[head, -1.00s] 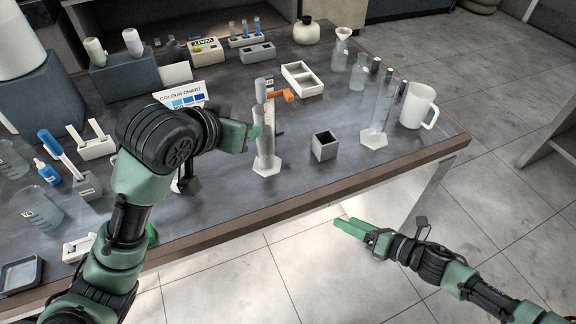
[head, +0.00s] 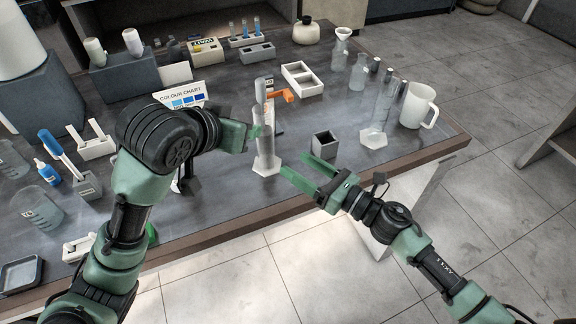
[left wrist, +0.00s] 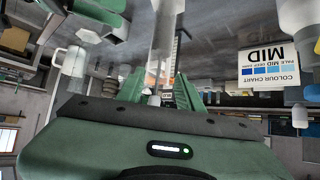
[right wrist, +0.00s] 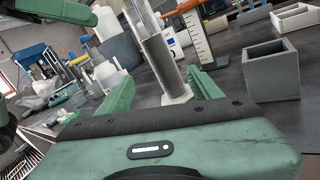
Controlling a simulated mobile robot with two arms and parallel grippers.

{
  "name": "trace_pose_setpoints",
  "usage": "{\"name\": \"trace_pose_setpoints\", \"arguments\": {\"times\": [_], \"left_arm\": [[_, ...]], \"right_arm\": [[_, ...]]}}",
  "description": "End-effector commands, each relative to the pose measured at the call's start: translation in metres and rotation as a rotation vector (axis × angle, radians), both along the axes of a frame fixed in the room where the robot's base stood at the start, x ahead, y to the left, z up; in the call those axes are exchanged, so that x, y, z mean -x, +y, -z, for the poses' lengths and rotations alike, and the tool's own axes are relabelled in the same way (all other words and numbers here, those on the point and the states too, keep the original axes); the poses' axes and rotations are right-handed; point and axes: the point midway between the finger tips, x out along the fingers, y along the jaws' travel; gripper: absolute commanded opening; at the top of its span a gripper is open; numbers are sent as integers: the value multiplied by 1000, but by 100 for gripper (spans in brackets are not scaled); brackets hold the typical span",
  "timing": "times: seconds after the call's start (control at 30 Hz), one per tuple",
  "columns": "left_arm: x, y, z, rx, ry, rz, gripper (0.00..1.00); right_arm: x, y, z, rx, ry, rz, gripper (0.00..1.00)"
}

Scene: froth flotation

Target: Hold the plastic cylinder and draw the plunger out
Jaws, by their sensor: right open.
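The plastic cylinder (head: 265,153) stands upright on its white hexagonal foot near the table's front edge. The pale plunger (head: 261,88) stands out of its top. In the right wrist view the cylinder (right wrist: 158,55) stands ahead, beyond the open fingers.
A small grey box (head: 325,147) sits just beyond my right gripper. An orange-marked stand (head: 282,95) is close behind the cylinder. A clear measuring cylinder (head: 381,110) and a white mug (head: 417,106) stand at the right. A colour chart (head: 180,97) is behind my left arm.

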Motion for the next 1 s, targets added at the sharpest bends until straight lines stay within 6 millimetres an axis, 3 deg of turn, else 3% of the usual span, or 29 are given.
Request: {"name": "trace_pose_setpoints", "arguments": {"times": [0.13, 0.4, 0.57, 1.0], "left_arm": [[0, 0, 0, 0, 0, 0, 36], [0, 0, 0, 0, 0, 0, 36], [0, 0, 0, 0, 0, 0, 36], [0, 0, 0, 0, 0, 0, 36]], "right_arm": [[-31, 16, -20, -75, -12, 110, 64], [-25, 27, 10, 165, -116, 127, 64], [-24, 32, 18, 232, -148, 124, 64], [-69, 71, 18, 238, -150, 123, 64]]}}
